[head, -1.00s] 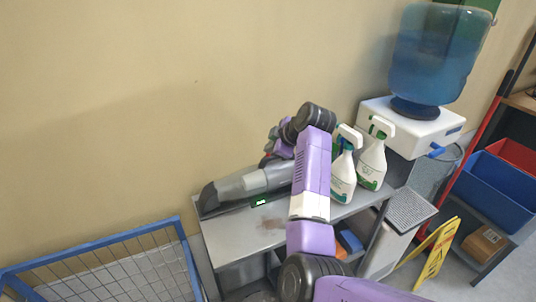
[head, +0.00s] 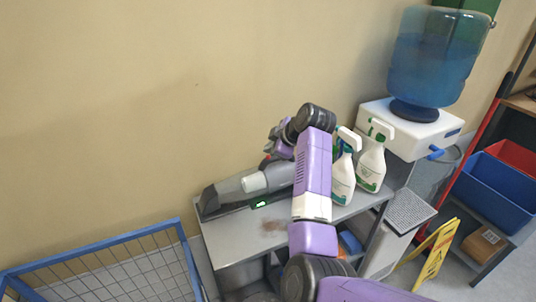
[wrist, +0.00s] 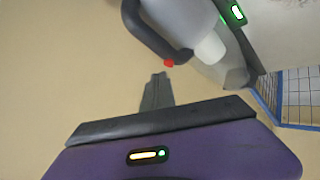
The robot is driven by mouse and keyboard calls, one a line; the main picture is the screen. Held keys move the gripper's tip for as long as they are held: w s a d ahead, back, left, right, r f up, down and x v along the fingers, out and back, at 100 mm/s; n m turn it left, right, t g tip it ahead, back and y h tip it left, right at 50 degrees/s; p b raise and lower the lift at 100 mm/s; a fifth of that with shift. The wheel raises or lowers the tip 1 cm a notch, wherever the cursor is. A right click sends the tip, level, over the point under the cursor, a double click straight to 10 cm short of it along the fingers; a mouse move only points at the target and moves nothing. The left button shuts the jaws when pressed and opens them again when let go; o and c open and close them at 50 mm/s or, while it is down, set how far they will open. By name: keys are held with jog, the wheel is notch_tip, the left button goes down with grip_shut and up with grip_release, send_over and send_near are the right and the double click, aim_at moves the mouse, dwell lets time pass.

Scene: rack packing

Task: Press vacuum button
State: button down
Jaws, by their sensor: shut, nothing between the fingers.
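The grey handheld vacuum (head: 228,190) lies on the shelf unit against the wall, its right part hidden behind my arm in the head view. In the wrist view the vacuum (wrist: 180,18) is at the top, with a dark curved handle (wrist: 150,32) and a small red button (wrist: 169,63) at the handle's end. My gripper (wrist: 159,76) is shut and empty. Its fingertips appear just below the red button in the wrist view; I cannot tell whether they touch. In the head view the gripper is mostly hidden behind my wrist.
Two white spray bottles (head: 343,177) stand on the shelf (head: 236,238) right of my arm. A green light (head: 259,204) glows beside the vacuum. A blue wire cage (head: 110,246) is at lower left. A water dispenser (head: 408,128) and a yellow sign (head: 433,254) are at right.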

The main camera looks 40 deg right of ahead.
jog(key=shift+r, duration=0.15)
notch_tip(320, 180, up, 6)
jog(key=p, duration=0.4)
jog(key=shift+p, duration=0.35)
dwell(0.5)
